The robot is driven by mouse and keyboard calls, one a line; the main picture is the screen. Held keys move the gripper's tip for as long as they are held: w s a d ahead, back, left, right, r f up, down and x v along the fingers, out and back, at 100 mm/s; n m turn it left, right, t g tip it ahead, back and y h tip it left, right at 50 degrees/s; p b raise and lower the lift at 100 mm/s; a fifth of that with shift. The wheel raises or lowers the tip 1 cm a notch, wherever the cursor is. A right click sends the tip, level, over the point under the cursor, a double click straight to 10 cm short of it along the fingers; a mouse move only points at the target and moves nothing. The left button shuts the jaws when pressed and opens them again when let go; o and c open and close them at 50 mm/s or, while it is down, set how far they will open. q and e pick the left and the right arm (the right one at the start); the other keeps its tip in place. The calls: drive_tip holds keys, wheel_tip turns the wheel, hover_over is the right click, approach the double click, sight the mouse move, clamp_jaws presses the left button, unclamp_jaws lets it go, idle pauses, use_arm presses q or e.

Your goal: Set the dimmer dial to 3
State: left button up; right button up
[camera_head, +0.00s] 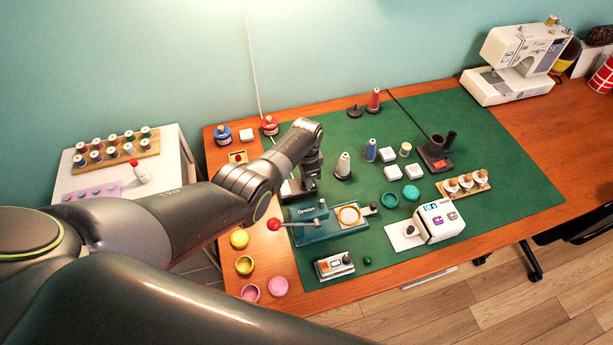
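I cannot tell for sure which thing is the dimmer dial. A small light box (334,265) with an orange mark and a dark knob sits at the front of the green mat. A white unit (440,220) with a small blue display stands to its right, with a dark round knob (409,230) at its left side. Their markings are too small to read. My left arm reaches in from the left, over the table. My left gripper (299,187) points down behind the green machine; its fingers are too small to tell open from shut. My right gripper is out of view.
A green machine (325,225) with a red-balled lever (274,224) is close to my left gripper. Thread cones, white blocks and teal lids stand on the green mat (510,185). Yellow and pink pots line the left edge. A sewing machine (515,65) stands at the back right.

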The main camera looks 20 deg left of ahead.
use_arm(q)
drive_tip(key=shift+w+r, duration=0.1)
drive_tip(key=o, duration=1)
drive_tip(key=shift+r+p, duration=0.3)
drive_tip(key=shift+r, duration=0.15)
wheel_tip(320, 180, up, 5)
drive_tip(key=shift+p, duration=0.8)
wheel_tip(320, 180, up, 11)
drive_tip(key=shift+r+b, duration=0.2)
drive_tip(key=shift+b, duration=0.1)
